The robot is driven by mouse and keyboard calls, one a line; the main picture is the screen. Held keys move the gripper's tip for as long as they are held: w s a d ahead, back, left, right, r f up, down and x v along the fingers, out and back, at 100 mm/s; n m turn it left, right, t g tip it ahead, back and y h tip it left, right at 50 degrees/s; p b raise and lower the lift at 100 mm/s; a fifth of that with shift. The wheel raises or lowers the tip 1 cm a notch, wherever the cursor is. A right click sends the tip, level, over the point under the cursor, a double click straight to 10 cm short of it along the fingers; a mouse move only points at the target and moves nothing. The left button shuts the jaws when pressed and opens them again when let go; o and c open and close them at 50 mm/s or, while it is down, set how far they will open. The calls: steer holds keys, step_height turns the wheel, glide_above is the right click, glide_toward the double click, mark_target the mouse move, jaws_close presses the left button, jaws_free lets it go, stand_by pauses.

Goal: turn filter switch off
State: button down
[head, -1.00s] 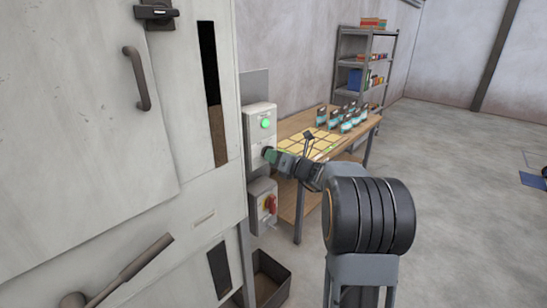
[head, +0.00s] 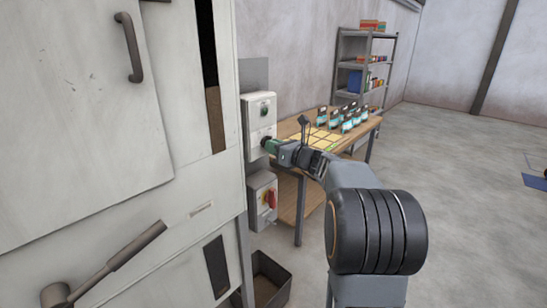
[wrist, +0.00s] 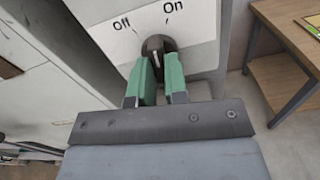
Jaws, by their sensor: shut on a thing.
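The filter switch is a black round knob (wrist: 157,46) on a white box (head: 256,131) fixed beside the machine. The words "Off" and "On" are printed above it in the wrist view. A pale mark on the knob leans toward the "Off" side. My gripper (wrist: 159,75) has its green fingers shut on the knob, one on each side, hiding part of it. My gripper also shows at the box in the head view (head: 268,146). The lamp (head: 264,111) above the knob is dark.
A second box with a red rotary switch (head: 270,198) hangs just below. The large cabinet (head: 90,120) stands left, with a lever (head: 110,262). A workbench (head: 298,170) with several bags stands behind my arm. A dark bin (head: 268,280) is on the floor.

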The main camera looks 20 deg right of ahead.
steer(key=n+b, duration=0.7)
steer(key=b, duration=0.1)
steer(key=shift+d+f, duration=0.1)
steer(key=shift+n, duration=0.4)
steer(key=c, duration=1.1)
jaws_free()
steer(key=shift+c, duration=0.2)
steer(key=b+v, duration=0.1)
steer(key=v, duration=1.2)
steer(key=shift+s+b, duration=0.35)
steer(key=shift+d, duration=0.1)
